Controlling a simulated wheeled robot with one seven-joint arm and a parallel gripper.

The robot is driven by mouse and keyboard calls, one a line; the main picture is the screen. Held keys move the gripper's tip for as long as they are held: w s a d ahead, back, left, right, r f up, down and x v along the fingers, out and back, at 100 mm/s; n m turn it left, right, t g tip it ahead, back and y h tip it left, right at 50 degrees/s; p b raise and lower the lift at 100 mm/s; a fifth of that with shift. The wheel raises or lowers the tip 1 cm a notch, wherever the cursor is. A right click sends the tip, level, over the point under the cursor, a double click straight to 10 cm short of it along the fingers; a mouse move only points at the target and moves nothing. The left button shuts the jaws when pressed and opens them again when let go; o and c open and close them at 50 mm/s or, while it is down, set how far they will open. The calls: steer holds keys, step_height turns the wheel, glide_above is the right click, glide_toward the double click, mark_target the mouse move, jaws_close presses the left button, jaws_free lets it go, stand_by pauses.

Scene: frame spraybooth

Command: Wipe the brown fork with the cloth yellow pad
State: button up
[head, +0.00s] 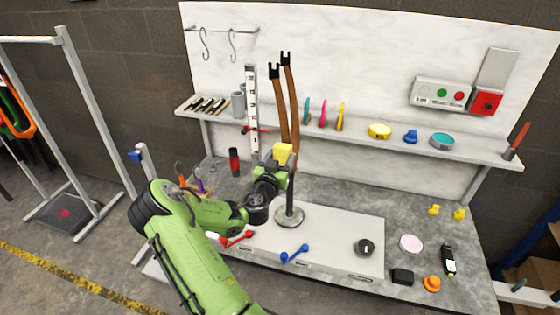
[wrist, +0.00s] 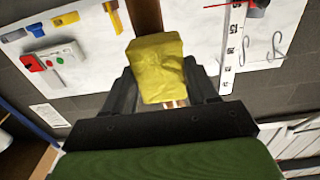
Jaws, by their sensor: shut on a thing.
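The brown fork (head: 279,110) stands upright, its two long legs ending in black tips at the top. It rises from a round stand (head: 289,216) on the white board. My gripper (head: 281,166) is shut on the yellow pad (head: 283,152) at the lower part of the fork. In the wrist view the crumpled yellow pad (wrist: 155,66) sits between the two dark fingers, and a strip of the brown fork (wrist: 146,17) shows behind it. The pad hides part of the fork. I cannot tell whether the pad touches it.
A shelf (head: 470,150) behind holds several coloured tools, tins and tape rolls. A white ruler (head: 251,110) stands left of the fork. A dark red-banded can (head: 234,162) stands at left.

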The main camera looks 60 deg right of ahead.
mark_target(281, 150)
steer(key=shift+r+p, duration=0.6)
steer(key=shift+r, duration=0.95)
steer(key=shift+f, duration=0.1)
steer(key=shift+d+b, duration=0.1)
steer(key=shift+b, duration=0.4)
step_height(281, 150, down, 4)
steer(key=b, duration=0.5)
